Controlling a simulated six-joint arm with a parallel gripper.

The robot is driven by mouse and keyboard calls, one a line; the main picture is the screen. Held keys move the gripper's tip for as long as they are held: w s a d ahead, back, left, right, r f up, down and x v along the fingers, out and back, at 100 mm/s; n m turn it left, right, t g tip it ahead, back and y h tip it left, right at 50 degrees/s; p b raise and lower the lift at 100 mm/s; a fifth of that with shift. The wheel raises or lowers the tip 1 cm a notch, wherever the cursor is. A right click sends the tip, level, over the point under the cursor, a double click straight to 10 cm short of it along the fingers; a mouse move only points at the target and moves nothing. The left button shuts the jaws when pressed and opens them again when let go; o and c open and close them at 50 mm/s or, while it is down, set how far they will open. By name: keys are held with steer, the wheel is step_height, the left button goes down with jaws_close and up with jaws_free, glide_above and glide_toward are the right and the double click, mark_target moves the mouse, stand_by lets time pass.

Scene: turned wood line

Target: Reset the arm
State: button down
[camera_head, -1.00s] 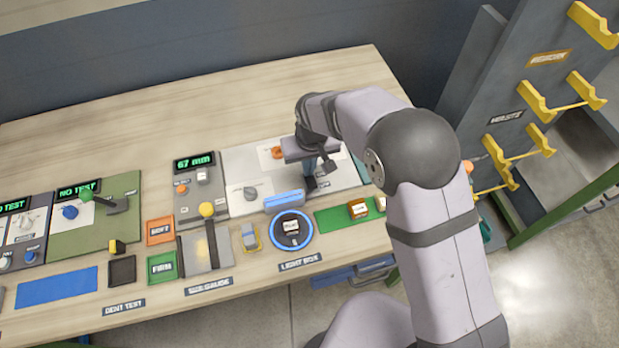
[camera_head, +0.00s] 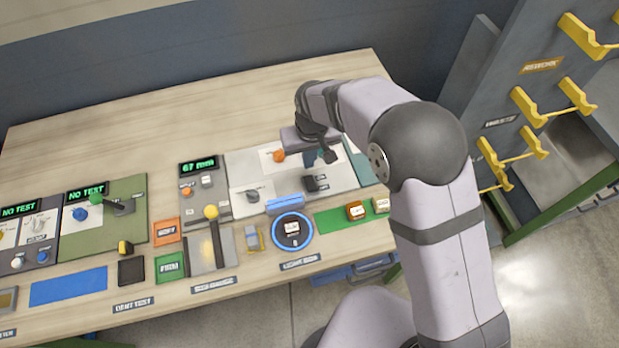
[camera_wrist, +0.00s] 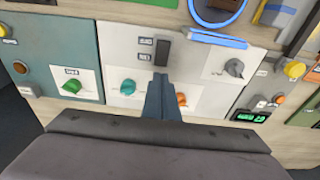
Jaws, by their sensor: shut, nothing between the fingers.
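My gripper (camera_head: 323,155) is over the pale grey panel (camera_head: 240,180) towards the back right of the bench, partly hidden behind my own wrist. In the wrist view my gripper (camera_wrist: 160,78) is shut, with its fingers together and nothing between them. The fingertips point at the pale panel just below a black rocker switch (camera_wrist: 163,52). A green knob (camera_wrist: 128,87) is on one side of the fingers and an orange knob (camera_wrist: 181,99) on the other. Whether the fingertips touch the panel cannot be told.
A size gauge with a yellow-knobbed lever (camera_head: 211,212) stands to the left. A grey rack with yellow hooks (camera_head: 530,110) rises at the right. The back of the bench is clear.

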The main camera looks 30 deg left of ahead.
steer(key=shift+r, duration=0.55)
